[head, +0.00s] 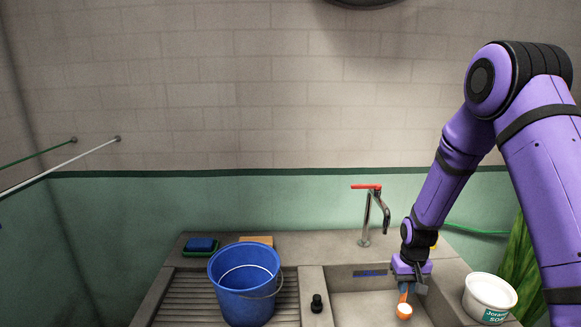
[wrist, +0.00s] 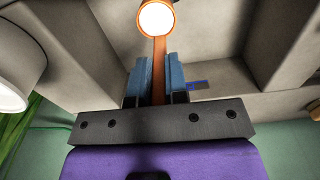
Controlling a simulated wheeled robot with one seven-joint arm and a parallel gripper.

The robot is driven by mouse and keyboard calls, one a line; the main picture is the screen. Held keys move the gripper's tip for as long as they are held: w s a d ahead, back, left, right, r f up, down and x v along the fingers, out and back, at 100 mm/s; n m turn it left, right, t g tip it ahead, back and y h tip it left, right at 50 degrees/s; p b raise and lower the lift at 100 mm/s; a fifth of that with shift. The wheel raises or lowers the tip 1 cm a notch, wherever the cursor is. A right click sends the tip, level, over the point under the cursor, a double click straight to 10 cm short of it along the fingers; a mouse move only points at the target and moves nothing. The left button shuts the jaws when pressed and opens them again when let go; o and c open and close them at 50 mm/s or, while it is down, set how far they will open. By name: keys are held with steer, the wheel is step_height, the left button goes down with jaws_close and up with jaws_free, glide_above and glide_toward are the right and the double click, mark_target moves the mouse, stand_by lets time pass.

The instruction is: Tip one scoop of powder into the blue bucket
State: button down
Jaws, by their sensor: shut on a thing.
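The blue bucket (head: 240,295) stands upright on the ribbed drainboard, left of the sink, with its wire handle at the right side. My gripper (head: 404,288) is over the sink basin, right of the bucket and left of the white tub. It is shut on the handle of an orange scoop (head: 404,309). In the wrist view, the blue fingers (wrist: 159,75) pinch the orange handle from both sides, and the scoop's round cup (wrist: 156,18) shows white inside. The white tub (head: 488,296) stands on the counter at the right with a label. It also shows in the wrist view (wrist: 18,65); its inside looks white.
A tap (head: 375,210) with a red lever rises behind the basin. A black plug (head: 317,303) sits on the ledge between drainboard and basin. A blue and green sponge (head: 201,245) lies behind the bucket. The air between scoop and bucket looks clear.

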steer(key=w+a+r+m, duration=0.1)
steer(key=w+a+r, duration=0.25)
steer(key=r, duration=0.35)
steer(key=w+a+r, duration=0.2)
steer(key=w+r, duration=0.3)
steer(key=r, duration=0.2)
steer(key=s+a+r+n, duration=0.2)
steer(key=a+r+n, duration=0.2)
steer(key=a, duration=1)
steer(key=s+a+r+n, duration=0.1)
steer(key=a+r+n, duration=0.35)
steer(key=a, duration=0.85)
steer(key=s+a+r+n, duration=0.25)
steer(key=a+n, duration=0.25)
steer(key=a, duration=0.9)
steer(key=s+d+f+t+y, duration=0.3)
steer(key=d+f+t+y, duration=0.1)
steer(key=y, duration=0.3)
steer(key=shift+s+d+f+t+y, duration=0.15)
steer(key=shift+d+t+y, duration=0.2)
steer(key=shift+d, duration=0.5)
